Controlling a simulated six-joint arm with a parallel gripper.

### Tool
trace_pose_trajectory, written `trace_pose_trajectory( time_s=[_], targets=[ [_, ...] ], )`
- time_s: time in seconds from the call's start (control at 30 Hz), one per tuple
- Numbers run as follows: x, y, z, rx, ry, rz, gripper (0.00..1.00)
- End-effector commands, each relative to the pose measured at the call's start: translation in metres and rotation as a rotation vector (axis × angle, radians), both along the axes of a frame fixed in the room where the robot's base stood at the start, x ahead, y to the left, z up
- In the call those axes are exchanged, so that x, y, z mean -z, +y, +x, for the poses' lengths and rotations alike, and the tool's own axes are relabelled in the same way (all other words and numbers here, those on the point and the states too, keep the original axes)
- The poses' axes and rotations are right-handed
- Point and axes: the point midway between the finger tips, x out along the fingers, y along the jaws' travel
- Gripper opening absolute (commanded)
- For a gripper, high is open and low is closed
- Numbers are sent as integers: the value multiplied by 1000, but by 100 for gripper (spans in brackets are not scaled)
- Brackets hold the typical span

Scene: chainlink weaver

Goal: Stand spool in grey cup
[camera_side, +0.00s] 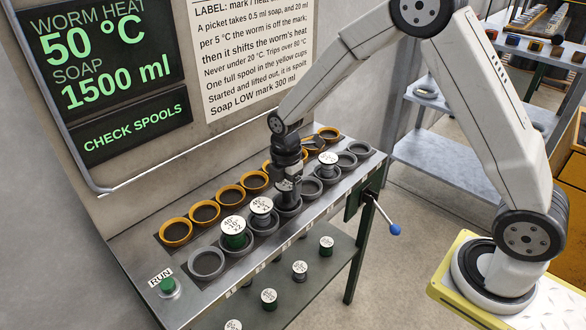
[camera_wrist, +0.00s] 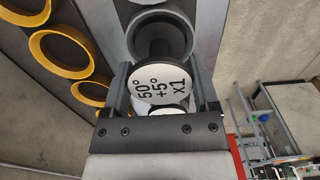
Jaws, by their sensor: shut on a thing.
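My gripper (camera_side: 288,176) is over the row of grey cups, pointing down, and is shut on a spool. In the wrist view the held spool (camera_wrist: 158,86) has a white top reading "50° +5° x1" and a dark body between the fingers. Its body overlaps a grey cup (camera_wrist: 181,34); in the side view that grey cup (camera_side: 288,210) is right beneath the gripper. I cannot tell how deep the spool sits in it. To its left, two grey cups hold a dark spool (camera_side: 262,207) and a green spool (camera_side: 234,234). Another spool (camera_side: 328,160) stands farther right.
An empty grey cup (camera_side: 206,263) is at the near end. Yellow cups (camera_side: 204,212) line the wall side. A green RUN button (camera_side: 168,286) and a blue-knobbed lever (camera_side: 394,229) stick out. More spools (camera_side: 300,270) stand on the lower shelf. The display reads 50 °C, 1500 ml, CHECK SPOOLS.

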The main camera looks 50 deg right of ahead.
Motion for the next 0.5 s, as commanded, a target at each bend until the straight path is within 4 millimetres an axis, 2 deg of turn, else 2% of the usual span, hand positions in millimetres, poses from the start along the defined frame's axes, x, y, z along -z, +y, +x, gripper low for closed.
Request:
trace_pose_trajectory(
  time_s=[0.5],
  targets=[
    [9, 0, 0, 0, -1, 0, 11]
  ],
)
